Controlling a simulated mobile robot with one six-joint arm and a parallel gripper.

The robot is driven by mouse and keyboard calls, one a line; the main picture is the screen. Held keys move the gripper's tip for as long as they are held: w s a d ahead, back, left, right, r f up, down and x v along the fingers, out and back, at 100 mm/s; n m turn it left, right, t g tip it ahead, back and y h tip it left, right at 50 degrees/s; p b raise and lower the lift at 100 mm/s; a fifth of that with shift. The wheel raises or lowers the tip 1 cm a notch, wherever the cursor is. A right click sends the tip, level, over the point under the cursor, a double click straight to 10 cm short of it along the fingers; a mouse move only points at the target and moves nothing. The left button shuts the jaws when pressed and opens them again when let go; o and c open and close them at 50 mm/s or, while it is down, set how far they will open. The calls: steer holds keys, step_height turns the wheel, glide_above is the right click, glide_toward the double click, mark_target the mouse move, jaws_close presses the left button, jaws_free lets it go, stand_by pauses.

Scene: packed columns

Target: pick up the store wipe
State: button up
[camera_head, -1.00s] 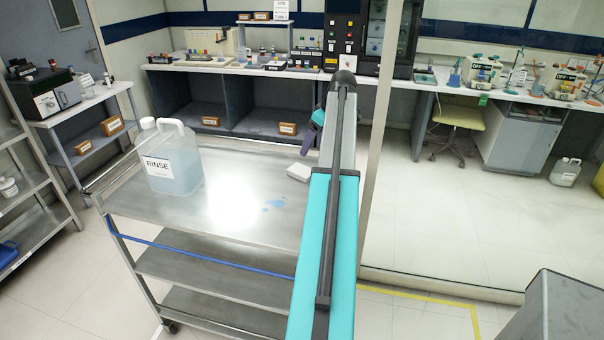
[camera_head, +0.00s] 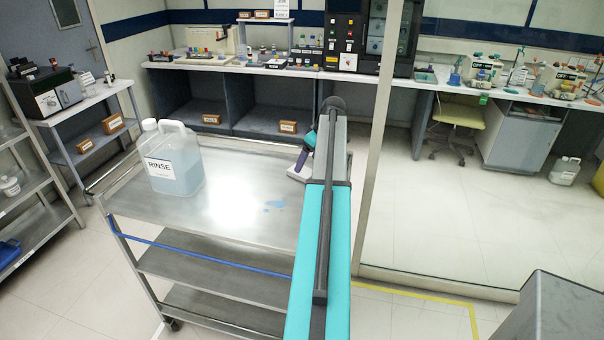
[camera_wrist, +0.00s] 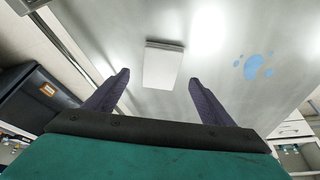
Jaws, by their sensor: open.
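The store wipe, which I take to be the flat white block (camera_head: 294,174), lies on the steel cart top (camera_head: 240,215), near its far right corner. In the head view my gripper (camera_head: 302,160) is over the wipe and hides part of it. In the wrist view the wipe (camera_wrist: 163,62) lies ahead, in line with the gap between the two dark fingers of my gripper (camera_wrist: 159,78). The fingers are apart with nothing held. The wipe looks narrower than the gap. How high the fingers are above the cart is hard to tell.
A bottle labelled RINSE (camera_head: 174,160) stands on the cart's left part. A blue spill (camera_head: 275,204) lies on the cart top, right of centre. A glass partition's post (camera_head: 385,130) rises right of the cart. The cart top between bottle and wipe is clear.

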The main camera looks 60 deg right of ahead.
mark_target(303, 171)
steer(key=shift+f, duration=0.1)
stand_by(0.3)
steer(key=shift+p+x, duration=1.25)
steer(key=shift+x, duration=1.25)
steer(key=shift+s+a, duration=0.1)
steer(key=shift+c, duration=0.6)
steer(key=c, duration=1.1)
steer(key=shift+r+b, duration=1.55)
steer(key=shift+r, duration=3.4)
